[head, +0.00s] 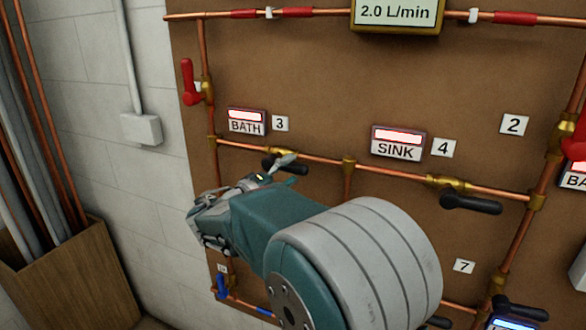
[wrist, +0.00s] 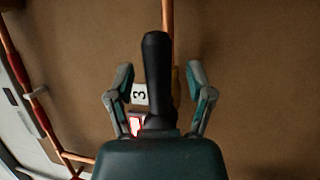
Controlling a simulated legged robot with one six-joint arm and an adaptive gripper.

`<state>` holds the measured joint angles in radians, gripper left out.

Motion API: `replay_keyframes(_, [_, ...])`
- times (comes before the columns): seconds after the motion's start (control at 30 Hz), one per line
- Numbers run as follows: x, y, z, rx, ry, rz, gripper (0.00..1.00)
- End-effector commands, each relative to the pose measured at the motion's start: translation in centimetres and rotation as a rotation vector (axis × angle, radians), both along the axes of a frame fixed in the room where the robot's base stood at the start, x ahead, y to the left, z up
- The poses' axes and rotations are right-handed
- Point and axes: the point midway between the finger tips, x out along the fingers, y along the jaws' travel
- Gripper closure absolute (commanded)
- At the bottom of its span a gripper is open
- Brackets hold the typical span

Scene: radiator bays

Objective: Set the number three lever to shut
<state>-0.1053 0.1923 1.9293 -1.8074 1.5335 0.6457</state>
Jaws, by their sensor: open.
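The number three lever is a black handle (head: 298,169) on the copper pipe below the "3" tag (head: 280,123) and the red-lit BATH sign (head: 247,122). In the head view my gripper partly covers it. It lies roughly along its pipe. In the wrist view the black handle (wrist: 156,60) stands between my two fingers, with the "3" tag (wrist: 139,94) beside it. My gripper (wrist: 160,76) is open, one finger on each side of the handle, with visible gaps. My gripper (head: 272,172) also shows at the lever in the head view; its valve body is mostly hidden.
A red lever (head: 188,82) is up at the left. The number four black lever (head: 471,204) is to the right, below the red-lit SINK sign (head: 398,142). A blue handle (head: 221,286) sits below my arm. A wooden bin (head: 75,275) with pipes stands at the left.

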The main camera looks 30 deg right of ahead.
Motion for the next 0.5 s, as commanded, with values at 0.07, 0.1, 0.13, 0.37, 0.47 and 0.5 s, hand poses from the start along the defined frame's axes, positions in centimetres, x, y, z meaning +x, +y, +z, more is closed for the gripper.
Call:
replay_keyframes(0.07, [0.15, -0.74, 0.15, -0.001, -0.001, -0.002, 0.32])
replay_keyframes(0.1, [0.21, -0.94, 0.2, -0.001, 0.0, -0.001, 0.32])
replay_keyframes(0.13, [0.24, -1.03, 0.22, -0.001, 0.0, -0.001, 0.32])
replay_keyframes(0.37, [0.3, -1.14, 0.24, 0.0, 0.0, 0.001, 0.32])
replay_keyframes(0.47, [0.29, -1.13, 0.23, 0.0, 0.0, 0.001, 0.59])
replay_keyframes(0.5, [0.29, -1.13, 0.23, 0.0, 0.0, 0.001, 0.77])
